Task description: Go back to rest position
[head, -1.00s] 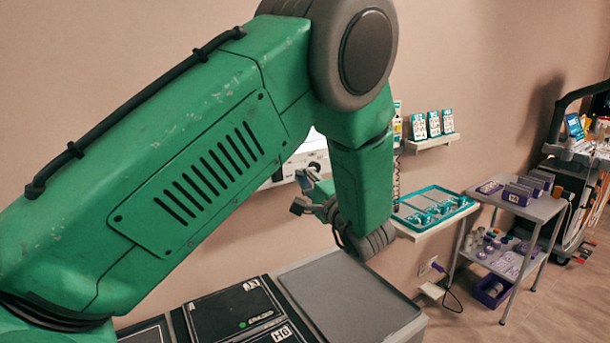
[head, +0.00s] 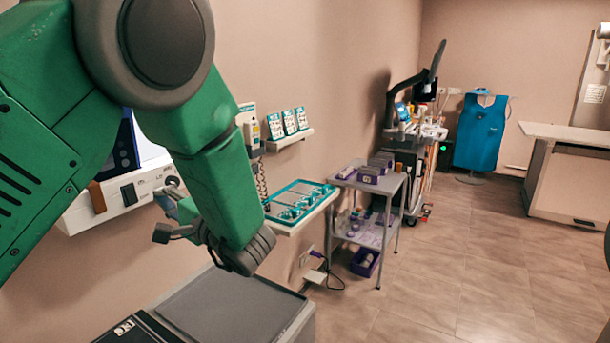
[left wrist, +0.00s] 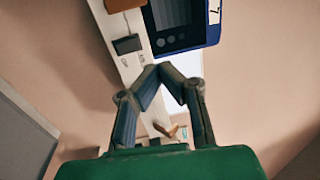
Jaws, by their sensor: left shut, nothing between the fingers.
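My left arm is green and comes in from the left in the head view, bent down at a large grey joint. My left gripper (head: 168,212) shows partly behind the forearm, in front of the wall. In the left wrist view the left gripper's (left wrist: 160,72) two dark fingers meet at their tips with nothing between them. Behind them is a white wall unit (head: 120,195) with a blue-framed screen (left wrist: 180,22). My right gripper is not in view.
A grey-topped cabinet (head: 235,308) stands below the arm. A wall shelf holds a teal tray (head: 298,203). A grey trolley (head: 372,180) with purple boxes stands beyond it. A blue apron (head: 480,132) hangs at the back. The tiled floor at right is clear.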

